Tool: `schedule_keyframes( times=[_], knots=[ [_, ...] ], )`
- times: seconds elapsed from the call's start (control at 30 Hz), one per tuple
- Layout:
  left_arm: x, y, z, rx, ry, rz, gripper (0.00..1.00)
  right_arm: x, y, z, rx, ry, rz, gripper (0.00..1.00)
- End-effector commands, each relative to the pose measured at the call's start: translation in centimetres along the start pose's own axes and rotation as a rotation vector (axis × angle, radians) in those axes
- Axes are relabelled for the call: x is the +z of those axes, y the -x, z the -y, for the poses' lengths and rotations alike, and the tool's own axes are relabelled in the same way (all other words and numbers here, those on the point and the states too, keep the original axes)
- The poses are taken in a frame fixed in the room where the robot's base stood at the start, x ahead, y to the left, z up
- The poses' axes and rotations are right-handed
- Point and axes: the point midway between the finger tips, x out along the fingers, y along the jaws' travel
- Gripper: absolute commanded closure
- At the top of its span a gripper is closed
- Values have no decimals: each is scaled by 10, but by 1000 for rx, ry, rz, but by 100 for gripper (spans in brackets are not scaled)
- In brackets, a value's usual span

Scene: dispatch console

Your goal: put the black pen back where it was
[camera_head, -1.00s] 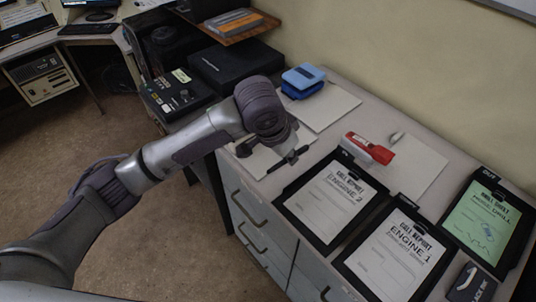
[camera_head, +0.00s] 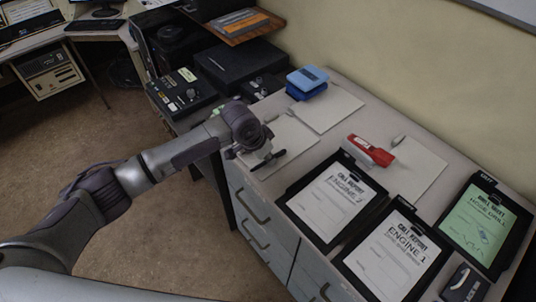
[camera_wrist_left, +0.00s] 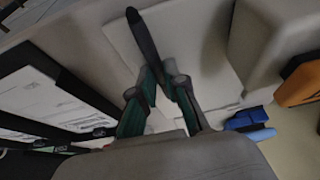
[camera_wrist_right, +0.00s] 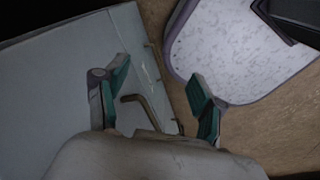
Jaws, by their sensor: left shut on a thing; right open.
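The black pen (camera_head: 277,157) is held in my left gripper (camera_head: 264,154), low over the near-left white pad (camera_head: 298,139) on the cabinet top. I cannot tell whether the pen touches the pad. In the left wrist view the pen (camera_wrist_left: 143,36) sticks out past the closed fingertips of the left gripper (camera_wrist_left: 158,78), over a white pad. My right gripper (camera_wrist_right: 157,84) shows only in its own wrist view, open and empty, beside the grey drawer front.
A blue hole punch (camera_head: 307,80) sits behind, by another white pad (camera_head: 335,108). A red-and-white stapler (camera_head: 369,151) and clipboards (camera_head: 335,203) lie to the right. A black console (camera_head: 180,92) stands left of the cabinet.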

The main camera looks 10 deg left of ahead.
Motion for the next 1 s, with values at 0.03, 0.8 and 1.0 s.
schedule_keyframes(
  times=[0.03, 0.8, 1.0],
  knots=[
    [0, 0, 0, 0, 0, 0, 100, 0, 0, 0, 0, 0, 0, 31],
    [-1, 6, 0, 0, 0, -2, 62, -1, -2, 9, -10, 1, -1, 31],
    [-1, 44, 1, -2, 0, -5, 62, 0, -7, 7, -8, 1, 0, 31]
  ],
)
